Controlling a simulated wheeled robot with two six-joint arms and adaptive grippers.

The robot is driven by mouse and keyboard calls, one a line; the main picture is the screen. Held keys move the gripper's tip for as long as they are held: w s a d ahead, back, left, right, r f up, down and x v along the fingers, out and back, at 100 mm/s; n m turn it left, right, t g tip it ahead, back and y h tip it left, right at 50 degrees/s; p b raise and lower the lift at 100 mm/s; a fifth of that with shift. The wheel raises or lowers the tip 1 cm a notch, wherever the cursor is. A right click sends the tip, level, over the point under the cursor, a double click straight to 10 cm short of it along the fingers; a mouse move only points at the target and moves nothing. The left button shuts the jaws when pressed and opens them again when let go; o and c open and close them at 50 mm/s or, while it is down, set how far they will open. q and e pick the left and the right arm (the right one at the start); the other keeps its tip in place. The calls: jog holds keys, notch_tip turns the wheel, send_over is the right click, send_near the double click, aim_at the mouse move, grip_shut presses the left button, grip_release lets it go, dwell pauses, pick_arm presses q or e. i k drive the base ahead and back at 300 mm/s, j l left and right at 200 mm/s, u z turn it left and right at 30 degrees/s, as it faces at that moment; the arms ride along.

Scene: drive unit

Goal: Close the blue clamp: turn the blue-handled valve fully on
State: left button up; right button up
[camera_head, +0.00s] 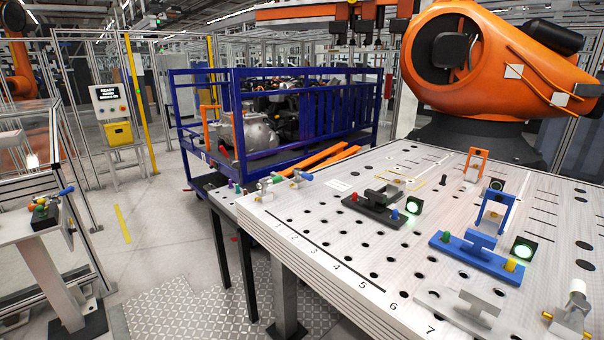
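The blue clamp (474,258) sits on the right part of the perforated table. Its blue frame-shaped arm (495,211) stands up above the base, and the clamp looks open. A green lamp (523,250) beside it is lit. Neither of my grippers is in view.
The grey perforated table (330,258) fills the right. A black clamp (374,209) and an upright orange clamp arm (476,164) stand on it. Behind are a blue cage cart (190,128) and an orange robot (455,75).

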aim_at(297, 171)
jog(key=i+j, duration=0.25)
jog(key=j, duration=0.15)
jog(key=i+j, duration=0.2)
jog(key=j, duration=0.25)
jog(key=i+j, duration=0.25)
jog(key=j, duration=0.15)
jog(key=z, duration=0.05)
